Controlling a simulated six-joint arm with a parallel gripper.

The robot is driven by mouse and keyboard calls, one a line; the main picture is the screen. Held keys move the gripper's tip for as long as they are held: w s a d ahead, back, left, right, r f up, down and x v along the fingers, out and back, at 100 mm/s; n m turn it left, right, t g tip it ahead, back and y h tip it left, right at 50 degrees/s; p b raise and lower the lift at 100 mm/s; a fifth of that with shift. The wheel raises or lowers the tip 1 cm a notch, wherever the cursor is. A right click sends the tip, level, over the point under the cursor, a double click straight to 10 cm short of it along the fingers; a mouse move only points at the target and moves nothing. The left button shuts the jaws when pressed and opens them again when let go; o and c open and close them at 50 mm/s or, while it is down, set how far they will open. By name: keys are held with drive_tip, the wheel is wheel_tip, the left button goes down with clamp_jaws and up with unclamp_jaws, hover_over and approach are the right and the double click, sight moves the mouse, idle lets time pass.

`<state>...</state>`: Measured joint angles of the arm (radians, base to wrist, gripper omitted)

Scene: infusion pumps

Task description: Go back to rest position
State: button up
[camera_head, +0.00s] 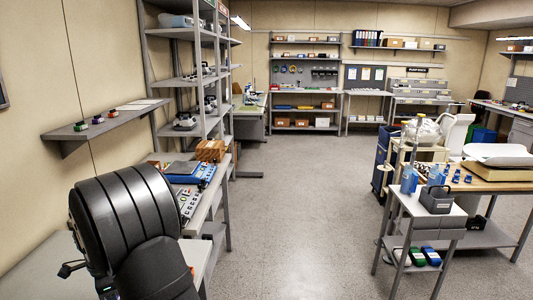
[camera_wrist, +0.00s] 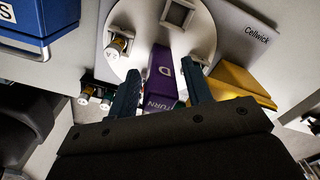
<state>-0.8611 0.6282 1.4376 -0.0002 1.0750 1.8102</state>
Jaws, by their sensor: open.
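In the wrist view my gripper (camera_wrist: 160,75) has its two dark teal fingers apart. A purple block (camera_wrist: 162,72) with white lettering, "D" and part of a word ending in "TURN", shows between the fingers. I cannot tell its exact distance from them. My gripper holds nothing that I can see. In the head view my black arm fills the lower left, and my gripper cannot be made out there.
In the head view, a cart (camera_head: 436,208) stands right; the floor (camera_head: 290,200) between is clear.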

drive_tip(key=shift+n, duration=2.2)
drive_tip(key=o, duration=1.2)
drive_tip(key=w+d+r+n+t+y, duration=0.1)
drive_tip(key=w+d+r+n+y, duration=0.2)
drive_tip(key=r, duration=0.7)
drive_tip(key=w+d+r+n+t+y, duration=0.1)
drive_tip(key=w+d+r+n, duration=0.25)
drive_tip(key=r, duration=0.55)
drive_tip(key=w+x, duration=0.1)
drive_tip(key=x, duration=0.8)
drive_tip(key=shift+f, duration=0.3)
drive_tip(key=shift+w+r+m, duration=0.1)
drive_tip(key=shift+m, duration=0.15)
